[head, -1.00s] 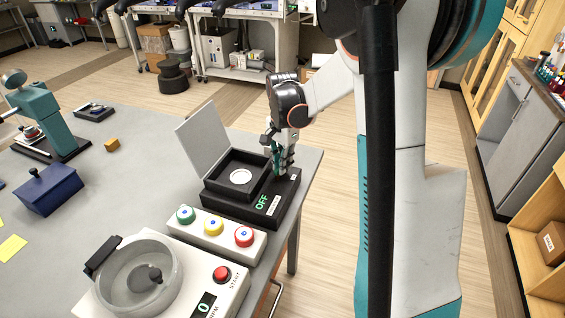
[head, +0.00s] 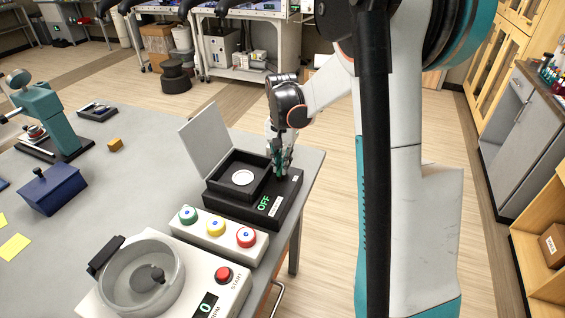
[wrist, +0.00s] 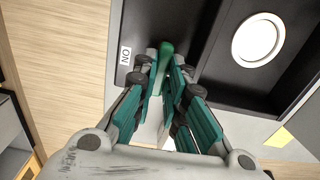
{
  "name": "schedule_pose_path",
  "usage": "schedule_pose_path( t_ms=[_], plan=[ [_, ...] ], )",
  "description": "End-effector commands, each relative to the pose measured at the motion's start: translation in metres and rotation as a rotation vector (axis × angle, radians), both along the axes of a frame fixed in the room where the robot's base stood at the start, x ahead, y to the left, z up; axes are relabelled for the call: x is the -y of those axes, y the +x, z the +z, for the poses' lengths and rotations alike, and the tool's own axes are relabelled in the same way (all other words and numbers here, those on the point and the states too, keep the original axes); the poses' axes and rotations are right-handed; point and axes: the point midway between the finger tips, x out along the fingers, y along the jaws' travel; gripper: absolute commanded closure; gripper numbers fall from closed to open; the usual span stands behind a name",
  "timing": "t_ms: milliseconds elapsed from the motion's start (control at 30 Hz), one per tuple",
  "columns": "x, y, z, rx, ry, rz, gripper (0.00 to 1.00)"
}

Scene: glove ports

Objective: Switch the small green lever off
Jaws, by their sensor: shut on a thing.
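The small green lever (wrist: 166,52) shows in the wrist view, standing on the black device (wrist: 120,78) beside a label reading ON. My gripper (wrist: 164,68) is shut on the lever, with a teal-padded finger on each side of it. In the head view my gripper (head: 279,162) is at the right rear of the black device (head: 262,212), and the fingers hide most of the lever. The device's display (head: 264,203) shows OFF in green letters.
The device's grey lid (head: 206,138) stands open at its left. In front are a white box with green, yellow and red buttons (head: 215,228) and a white machine with a round bowl (head: 143,280). The table's right edge is close to the device.

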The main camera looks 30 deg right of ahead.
Motion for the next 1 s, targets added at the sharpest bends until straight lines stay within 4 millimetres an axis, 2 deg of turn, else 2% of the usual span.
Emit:
schedule_pose_path(
  t_ms=[67,100,200,667,1000],
  plan=[
    [-0.0003,0.0005,0.0003,0.001,0.000,0.002,1.00],
    [-0.0003,0.0005,0.0003,0.001,0.000,0.002,0.86],
    [-0.0003,0.0005,0.0003,0.001,0.000,0.001,0.68],
    [0.0003,-0.0004,0.0000,0.001,0.000,-0.040,0.68],
    [0.0039,-0.0072,-0.0004,0.001,0.000,-0.369,0.68]
  ],
)
